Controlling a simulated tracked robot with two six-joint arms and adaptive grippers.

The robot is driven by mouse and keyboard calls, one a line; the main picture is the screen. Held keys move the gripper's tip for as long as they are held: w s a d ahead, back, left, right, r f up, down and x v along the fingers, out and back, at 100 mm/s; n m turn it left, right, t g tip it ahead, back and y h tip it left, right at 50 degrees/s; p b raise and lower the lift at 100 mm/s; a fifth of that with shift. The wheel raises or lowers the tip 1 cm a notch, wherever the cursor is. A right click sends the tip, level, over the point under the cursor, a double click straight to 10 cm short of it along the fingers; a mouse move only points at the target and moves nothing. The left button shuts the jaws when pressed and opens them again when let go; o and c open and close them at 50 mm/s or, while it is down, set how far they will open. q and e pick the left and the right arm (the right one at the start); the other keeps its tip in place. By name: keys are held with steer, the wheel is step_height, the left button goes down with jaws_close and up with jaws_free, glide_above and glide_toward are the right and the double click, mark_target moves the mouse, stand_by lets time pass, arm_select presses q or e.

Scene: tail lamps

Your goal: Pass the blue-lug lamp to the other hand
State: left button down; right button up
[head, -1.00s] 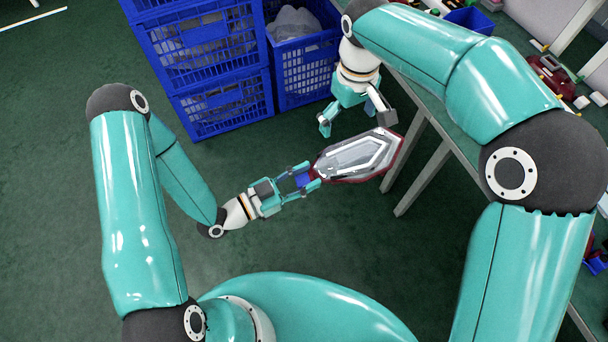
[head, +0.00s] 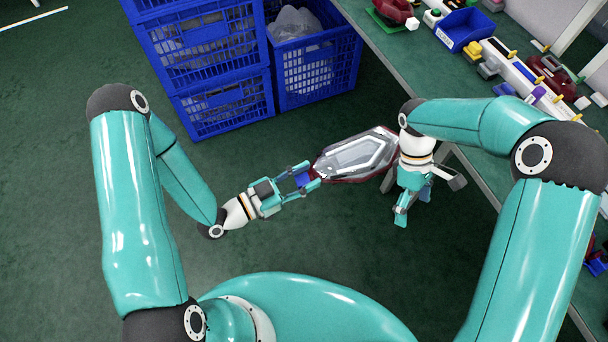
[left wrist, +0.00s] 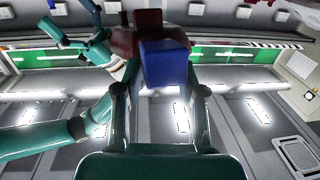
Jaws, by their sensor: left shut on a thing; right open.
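The blue-lug lamp (head: 352,154) is a long tail lamp with a clear, grey-white lens and a dark red rim. My left gripper (head: 308,178) is shut on its blue lug (head: 302,179) and holds it in the air above the green floor. In the left wrist view the blue lug (left wrist: 165,63) sits between the fingers (left wrist: 160,92), with the dark red housing behind it. My right gripper (head: 413,207) is open and empty, pointing down beside the lamp's far right end. The right wrist hides part of that end, and I cannot tell whether they touch.
Stacked blue crates (head: 222,105) stand at the back left, with another blue crate (head: 335,75) holding clear bags beside them. A green-topped workbench (head: 390,45) runs along the right, carrying a blue bin (head: 463,28) and several lamp parts. The floor at centre is free.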

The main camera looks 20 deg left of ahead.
steer(key=s+a+f+m+t+y, duration=0.2)
steer(key=s+f+m+t+y, duration=0.3)
steer(key=s+f+m, duration=0.7)
step_height(320, 180, down, 2)
steer(key=m+y, duration=0.2)
steer(key=shift+a+m+t, duration=0.2)
steer(key=shift+m+t, duration=0.2)
